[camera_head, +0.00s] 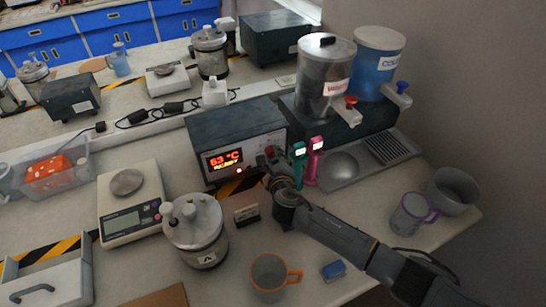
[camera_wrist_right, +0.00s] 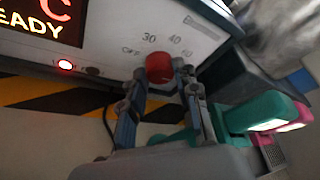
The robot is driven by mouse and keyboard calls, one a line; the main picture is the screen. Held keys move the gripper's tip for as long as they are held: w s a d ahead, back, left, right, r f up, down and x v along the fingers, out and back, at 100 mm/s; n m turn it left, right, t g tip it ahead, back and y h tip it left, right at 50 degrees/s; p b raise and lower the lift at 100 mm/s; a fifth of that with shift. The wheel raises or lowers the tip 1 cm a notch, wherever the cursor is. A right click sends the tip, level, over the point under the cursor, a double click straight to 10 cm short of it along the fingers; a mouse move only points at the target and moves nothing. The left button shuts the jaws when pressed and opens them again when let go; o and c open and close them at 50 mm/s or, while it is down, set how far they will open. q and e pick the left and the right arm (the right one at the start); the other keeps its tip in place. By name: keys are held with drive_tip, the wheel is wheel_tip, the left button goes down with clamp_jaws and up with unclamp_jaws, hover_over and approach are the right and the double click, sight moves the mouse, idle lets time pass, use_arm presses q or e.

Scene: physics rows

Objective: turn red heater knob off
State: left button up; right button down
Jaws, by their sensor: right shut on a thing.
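I cannot tell which mark the knob points to. A small red light (camera_wrist_right: 65,65) is lit left of the knob. My left gripper is not in view.
Green (camera_head: 298,165) and pink (camera_head: 313,160) handheld tools stand right beside my right gripper. A lidded glass jar (camera_head: 195,230), a scale (camera_head: 130,205) and an orange-handled mug (camera_head: 268,275) stand in front. Two dispensers (camera_head: 325,80) with taps stand behind right.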

drive_tip(key=n+t+h+p, duration=0.1)
drive_tip(key=n, duration=0.1)
drive_tip(key=shift+a+n+p, duration=0.1)
drive_tip(key=shift+n+p, duration=0.2)
drive_tip(key=shift+p, duration=0.1)
drive_tip(key=shift+f+n+t+p, duration=0.2)
drive_tip(key=shift+n+t, duration=0.2)
drive_tip(key=shift+n, duration=0.3)
drive_tip(key=shift+f+n+t+p, duration=0.15)
drive_tip(key=shift+n+t, duration=0.25)
drive_tip(key=shift+n, duration=0.3)
